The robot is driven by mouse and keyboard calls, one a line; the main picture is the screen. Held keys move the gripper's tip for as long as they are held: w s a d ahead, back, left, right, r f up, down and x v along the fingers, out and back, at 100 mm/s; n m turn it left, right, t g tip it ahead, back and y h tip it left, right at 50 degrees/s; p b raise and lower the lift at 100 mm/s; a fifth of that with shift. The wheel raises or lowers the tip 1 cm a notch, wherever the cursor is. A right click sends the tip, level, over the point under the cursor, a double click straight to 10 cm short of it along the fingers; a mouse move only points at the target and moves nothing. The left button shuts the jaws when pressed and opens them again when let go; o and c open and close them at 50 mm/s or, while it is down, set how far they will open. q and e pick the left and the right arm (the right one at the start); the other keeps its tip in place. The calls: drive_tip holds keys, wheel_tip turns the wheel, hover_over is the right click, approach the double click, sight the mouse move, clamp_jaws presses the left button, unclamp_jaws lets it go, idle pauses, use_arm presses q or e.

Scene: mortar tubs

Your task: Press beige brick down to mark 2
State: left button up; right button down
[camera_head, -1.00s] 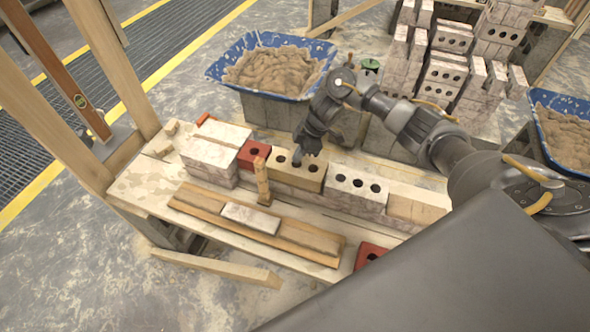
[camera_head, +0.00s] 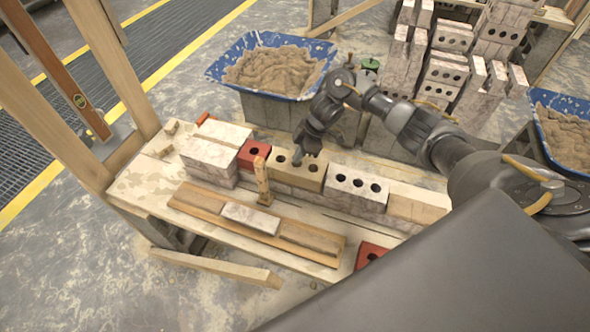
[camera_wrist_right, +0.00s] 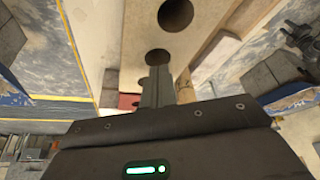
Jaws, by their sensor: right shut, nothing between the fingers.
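The beige brick (camera_head: 309,184), with dark round holes in its top, sits in the row of bricks on the bench, between a red brick and a pale grey-white one. My right gripper (camera_head: 297,160) is shut and empty, its fingertips pointing down at the beige brick's top near the middle. In the right wrist view the shut fingers (camera_wrist_right: 157,88) are over the beige holed face (camera_wrist_right: 145,30), close to one hole. Whether they touch it is unclear. I cannot make out mark 2. My left gripper is not in view.
The red brick (camera_head: 254,149) and white bricks (camera_head: 208,153) stand left of it; the grey-white holed brick (camera_head: 357,187) is right. A wooden peg (camera_head: 262,180) stands in front. Blue mortar tubs (camera_head: 240,88) and stacked bricks (camera_head: 445,72) are behind.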

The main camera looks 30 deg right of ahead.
drive_tip(key=shift+f, duration=0.5)
drive_tip(key=shift+s+a+f, duration=0.1)
drive_tip(key=shift+s+f, duration=0.2)
drive_tip(key=shift+f, duration=0.4)
idle(1.9)
drive_tip(key=r+p, duration=0.5)
drive_tip(key=shift+w+r+p, duration=0.25)
drive_tip(key=shift+r+p, duration=0.05)
idle(0.6)
